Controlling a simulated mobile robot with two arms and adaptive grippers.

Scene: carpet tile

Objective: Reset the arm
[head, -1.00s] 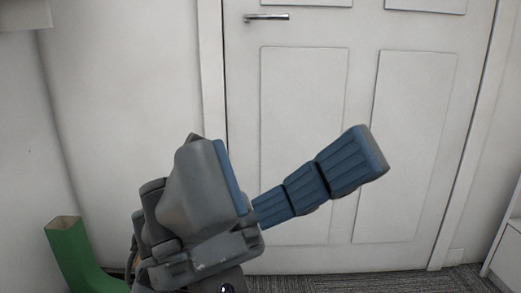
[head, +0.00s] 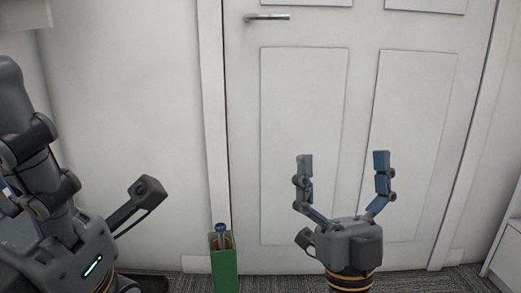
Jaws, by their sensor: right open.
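My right gripper (head: 342,165) stands upright right of centre in the head view, in front of the white door. Its two jointed fingers with blue pads point up and stand wide apart, with nothing between them. My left gripper (head: 38,170) is close to the camera at the left edge, partly cut off. Its grey body carries a lit green strip. Its fingertips do not show clearly, so its opening cannot be told.
A white panelled door (head: 305,120) with a metal handle (head: 267,17) fills the back. A green open-topped container (head: 224,268) stands upright low in the middle, with a blue-topped item (head: 221,229) in it. A white cabinet (head: 507,250) is at the right edge. Grey carpet (head: 430,283) shows below.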

